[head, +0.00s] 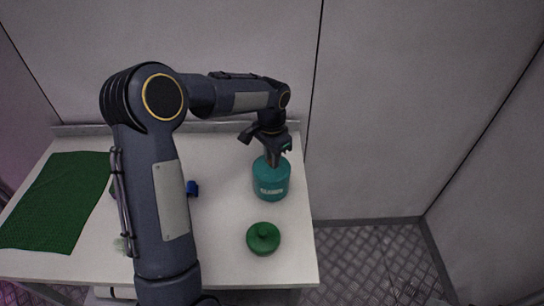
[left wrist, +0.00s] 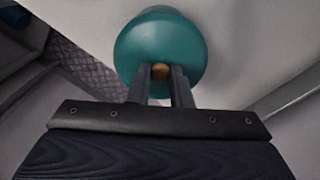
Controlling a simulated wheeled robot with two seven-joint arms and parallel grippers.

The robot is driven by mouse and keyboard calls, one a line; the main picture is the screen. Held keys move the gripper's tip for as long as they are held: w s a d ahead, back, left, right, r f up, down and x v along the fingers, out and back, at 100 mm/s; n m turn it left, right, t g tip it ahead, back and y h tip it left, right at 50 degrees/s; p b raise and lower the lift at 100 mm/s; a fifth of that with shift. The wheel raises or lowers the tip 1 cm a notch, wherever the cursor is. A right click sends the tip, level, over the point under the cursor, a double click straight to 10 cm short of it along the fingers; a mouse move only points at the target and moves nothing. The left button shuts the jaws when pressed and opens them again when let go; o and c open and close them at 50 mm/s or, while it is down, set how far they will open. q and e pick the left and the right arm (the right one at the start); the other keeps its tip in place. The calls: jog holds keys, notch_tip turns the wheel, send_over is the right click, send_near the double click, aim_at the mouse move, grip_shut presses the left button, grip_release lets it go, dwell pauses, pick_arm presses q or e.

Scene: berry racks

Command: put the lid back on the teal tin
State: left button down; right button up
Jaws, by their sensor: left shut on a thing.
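The teal tin (head: 271,185), with a pale label on its side, stands upright near the table's right edge. My left gripper (head: 272,162) points down at the top of the tin. In the left wrist view its fingers are shut on the brownish knob (left wrist: 160,71) of a round teal lid (left wrist: 160,42). The lid is at the tin's mouth; whether it rests fully on the rim or just above it I cannot tell. My right gripper is not in view.
A dark green round lid-like thing with a knob (head: 263,238) lies in front of the tin. A small blue object (head: 192,188) lies left of it, beside my arm. A green mat (head: 55,205) covers the table's left part. My left arm hides part of the white table (head: 222,262).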

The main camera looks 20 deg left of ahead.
pick_arm(q)
jog(key=c, duration=0.8)
grip_release()
jog(key=shift+o, duration=0.2)
jog(key=shift+r+p, duration=2.8)
jog(key=shift+r, duration=0.7)
jog(key=shift+c, duration=0.2)
grip_shut()
